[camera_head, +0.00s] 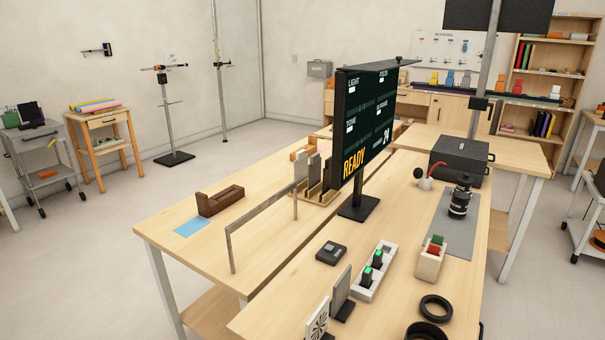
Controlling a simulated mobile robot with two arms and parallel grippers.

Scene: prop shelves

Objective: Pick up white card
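No plain white card stands out clearly. A white card with a black radial pattern (317,320) stands upright at the near edge of the front table, cut off by the bottom of the picture. A grey card (341,289) stands just behind it in a dark base. On the table behind, a wooden rack (316,196) holds several upright cards: a light grey card (301,168) at its left and darker ones beside it. The black monitor partly hides the rack's right side. Neither of my grippers is in view.
A black monitor (366,120) on a stand rises mid-table. A grey metal frame (262,222) stands between the rack and the near edge. A white charger tray (374,271), a small dark box (331,253), and black rings (436,308) occupy the front table.

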